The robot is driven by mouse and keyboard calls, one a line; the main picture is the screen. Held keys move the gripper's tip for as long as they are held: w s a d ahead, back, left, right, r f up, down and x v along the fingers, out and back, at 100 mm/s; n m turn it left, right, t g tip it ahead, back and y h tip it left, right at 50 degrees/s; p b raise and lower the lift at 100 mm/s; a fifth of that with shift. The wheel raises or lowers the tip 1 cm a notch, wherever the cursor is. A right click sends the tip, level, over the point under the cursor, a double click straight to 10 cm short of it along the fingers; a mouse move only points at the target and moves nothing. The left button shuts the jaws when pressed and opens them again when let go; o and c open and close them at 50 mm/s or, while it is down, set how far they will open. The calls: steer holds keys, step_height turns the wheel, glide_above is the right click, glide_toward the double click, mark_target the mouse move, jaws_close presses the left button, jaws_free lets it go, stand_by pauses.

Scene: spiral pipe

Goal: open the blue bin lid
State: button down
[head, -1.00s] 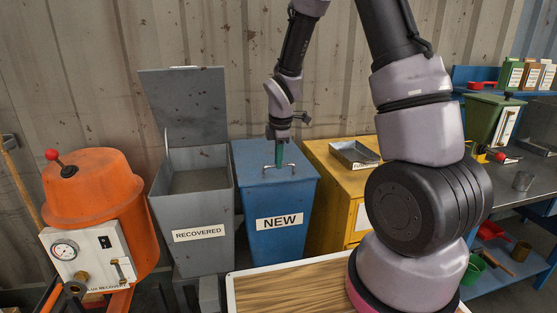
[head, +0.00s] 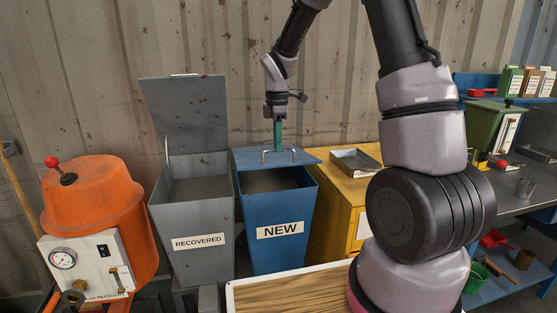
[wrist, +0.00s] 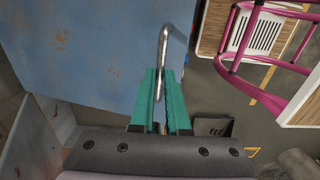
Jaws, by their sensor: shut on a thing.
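The blue bin (head: 277,235) with the NEW label stands in the middle of the head view. Its lid (head: 250,158) is partly raised, and the grey inside shows below it. A metal handle (head: 292,154) is on the lid's front part. My gripper (head: 277,148), with green fingers, is shut on the handle. In the wrist view the lid (wrist: 85,50) fills the upper left, and the handle (wrist: 164,45) runs down between the green fingers (wrist: 160,85).
The grey RECOVERED bin (head: 197,232) with its lid (head: 185,112) standing open is directly left. An orange machine (head: 100,215) is further left. A yellow cabinet (head: 335,215) with a metal tray (head: 355,160) is right. A corrugated wall (head: 220,40) stands behind.

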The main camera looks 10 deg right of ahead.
steer(key=w+r, duration=2)
steer(key=shift+w+g, duration=0.15)
steer(key=shift+g, duration=0.15)
steer(key=shift+d+r, duration=0.1)
steer(key=c, duration=0.9)
jaws_free()
steer(key=shift+w, duration=0.15)
steer(key=shift+r, duration=0.1)
steer(key=shift+s, duration=0.2)
